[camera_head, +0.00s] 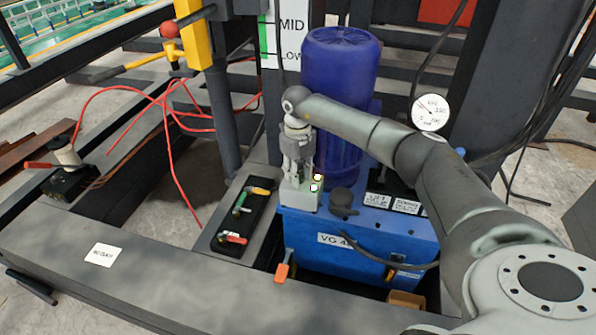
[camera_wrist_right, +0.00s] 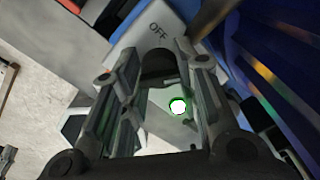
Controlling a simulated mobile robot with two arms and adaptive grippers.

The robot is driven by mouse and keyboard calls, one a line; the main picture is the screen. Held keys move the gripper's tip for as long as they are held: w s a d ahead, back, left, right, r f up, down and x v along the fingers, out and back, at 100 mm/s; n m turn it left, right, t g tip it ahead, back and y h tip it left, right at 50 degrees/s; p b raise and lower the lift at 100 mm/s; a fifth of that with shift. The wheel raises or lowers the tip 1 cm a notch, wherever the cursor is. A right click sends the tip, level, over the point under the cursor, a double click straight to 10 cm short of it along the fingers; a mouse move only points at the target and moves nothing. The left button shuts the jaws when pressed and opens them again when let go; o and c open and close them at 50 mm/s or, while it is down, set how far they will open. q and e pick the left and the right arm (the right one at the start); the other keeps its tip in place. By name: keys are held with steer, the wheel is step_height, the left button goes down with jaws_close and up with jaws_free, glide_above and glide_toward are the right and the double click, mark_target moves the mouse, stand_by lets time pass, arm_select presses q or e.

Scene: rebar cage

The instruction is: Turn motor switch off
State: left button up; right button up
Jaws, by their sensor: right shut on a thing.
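The motor switch is a small pale box (camera_head: 302,197) on the blue power unit, beside the blue motor (camera_head: 340,70). In the right wrist view its pale face (camera_wrist_right: 157,28) carries the word OFF, with a dark knob (camera_wrist_right: 158,66) below it and a glowing green-rimmed lamp (camera_wrist_right: 178,106). My right gripper (camera_head: 297,180) points down onto the box. In the wrist view its fingers (camera_wrist_right: 160,62) are on either side of the dark knob and shut on it. The knob's exact angle is partly hidden. My left gripper is not in view.
The blue tank (camera_head: 350,262) carries a black cap (camera_head: 343,200) and labelled levers. A black tray (camera_head: 245,215) with coloured-handled tools lies left of it. A round gauge (camera_head: 431,112) stands behind my right arm. Red cables hang at the left.

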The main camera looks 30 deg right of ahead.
steer(key=n, duration=0.3)
steer(key=shift+r+n+p, duration=0.1)
steer(key=shift+n+p, duration=0.2)
steer(key=shift+n, duration=0.1)
steer(key=n, duration=0.3)
steer(key=shift+n, duration=0.3)
steer(key=n, duration=0.6)
steer(key=shift+n, duration=0.3)
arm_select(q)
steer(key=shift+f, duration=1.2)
arm_select(e)
steer(key=shift+n, duration=0.8)
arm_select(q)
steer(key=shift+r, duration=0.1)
arm_select(e)
steer(key=o, duration=1)
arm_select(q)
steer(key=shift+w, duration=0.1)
arm_select(e)
steer(key=shift+o, duration=0.2)
